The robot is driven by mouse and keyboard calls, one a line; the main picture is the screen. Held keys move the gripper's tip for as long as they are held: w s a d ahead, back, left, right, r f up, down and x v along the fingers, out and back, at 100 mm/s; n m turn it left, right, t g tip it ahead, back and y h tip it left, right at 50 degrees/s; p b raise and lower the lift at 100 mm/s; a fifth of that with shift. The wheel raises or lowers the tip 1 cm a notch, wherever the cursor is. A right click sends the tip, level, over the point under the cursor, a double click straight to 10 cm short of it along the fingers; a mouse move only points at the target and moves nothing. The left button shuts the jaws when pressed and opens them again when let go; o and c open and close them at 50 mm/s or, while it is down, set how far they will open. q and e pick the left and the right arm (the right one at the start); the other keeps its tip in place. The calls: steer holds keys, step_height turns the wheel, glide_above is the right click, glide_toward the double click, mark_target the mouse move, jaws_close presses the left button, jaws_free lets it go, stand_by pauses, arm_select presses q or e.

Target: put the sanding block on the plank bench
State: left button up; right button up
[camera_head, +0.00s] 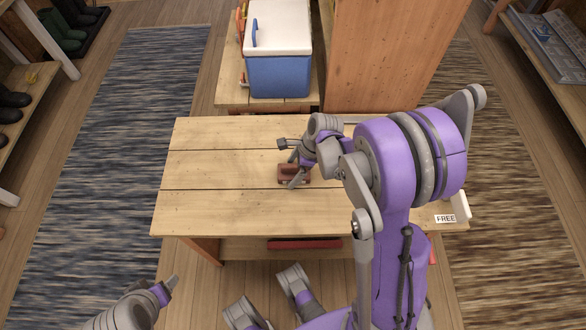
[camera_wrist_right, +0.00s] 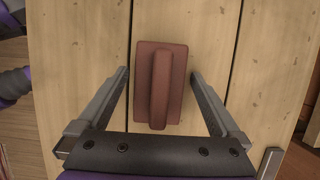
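The sanding block (camera_head: 292,174) is reddish brown with a raised grip bar along its top. It rests on the plank bench (camera_head: 225,210), near the middle of its top. In the right wrist view the sanding block (camera_wrist_right: 160,85) lies flat on the planks between the two fingers. My right gripper (camera_head: 296,170) is over the block, with its fingers (camera_wrist_right: 160,95) open and a gap on each side of the block. My left gripper (camera_head: 172,282) is low at the left, in front of the bench, and holds nothing that I can see; its finger gap is unclear.
A blue and white cooler (camera_head: 279,75) stands on a wooden surface behind the bench, beside a tall wooden panel (camera_head: 385,50). A sign reading FREE (camera_head: 446,218) is at the bench's right front. A red item (camera_head: 305,244) lies on the lower shelf. The bench's left part is clear.

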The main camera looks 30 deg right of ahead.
steer(key=shift+r, duration=0.2)
steer(key=p+v, duration=0.3)
steer(key=v, duration=0.9)
steer(key=s+a+r+n+t+h, duration=0.2)
steer(key=s+a+n, duration=0.9)
steer(key=n, duration=1.3)
steer(key=shift+s+r+t+h, duration=0.3)
steer(key=shift+s+r+h, duration=0.4)
steer(key=shift+r, duration=0.25)
steer(key=shift+a, duration=0.15)
step_height(320, 180, up, 11)
steer(key=w+p, duration=0.1)
steer(key=p, duration=0.8)
steer(key=shift+w+f+t, duration=0.2)
steer(key=shift+w+t, duration=0.1)
steer(key=shift+w, duration=0.1)
